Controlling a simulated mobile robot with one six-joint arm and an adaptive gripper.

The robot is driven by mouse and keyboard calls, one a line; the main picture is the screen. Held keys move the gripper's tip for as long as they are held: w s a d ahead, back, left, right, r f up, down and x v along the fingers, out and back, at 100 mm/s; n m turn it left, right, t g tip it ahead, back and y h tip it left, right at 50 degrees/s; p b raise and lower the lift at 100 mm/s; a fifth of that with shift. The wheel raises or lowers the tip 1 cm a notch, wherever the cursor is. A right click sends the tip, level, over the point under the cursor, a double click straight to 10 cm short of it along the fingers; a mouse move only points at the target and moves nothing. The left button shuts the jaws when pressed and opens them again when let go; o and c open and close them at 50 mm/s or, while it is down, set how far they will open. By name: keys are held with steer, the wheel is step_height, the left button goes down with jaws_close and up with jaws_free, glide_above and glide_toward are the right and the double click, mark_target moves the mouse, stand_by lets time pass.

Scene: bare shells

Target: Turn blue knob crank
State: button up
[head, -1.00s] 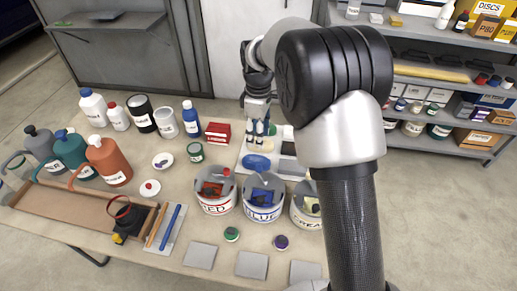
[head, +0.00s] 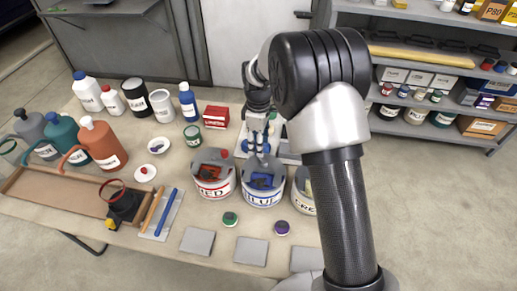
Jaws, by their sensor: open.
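The can labelled BLUE (head: 262,198) stands between the RED can (head: 212,188) and a cream can (head: 303,192). Its grey lid has an opening showing blue (head: 262,181). The blue knob of its crank is at the back of the lid, mostly hidden by my fingers. My gripper (head: 259,153) points down, open, with its fingertips at the back edge of the BLUE can's lid, around or just above the knob. I cannot tell whether they touch it.
My arm covers part of the cream can. Green (head: 230,219) and purple (head: 281,227) round lids and grey square plates (head: 250,251) lie in front. A red box (head: 216,117) and small green can (head: 193,135) stand behind left. Bottles and jugs fill the left side.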

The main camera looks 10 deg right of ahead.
steer(key=shift+f, duration=1)
jaws_close()
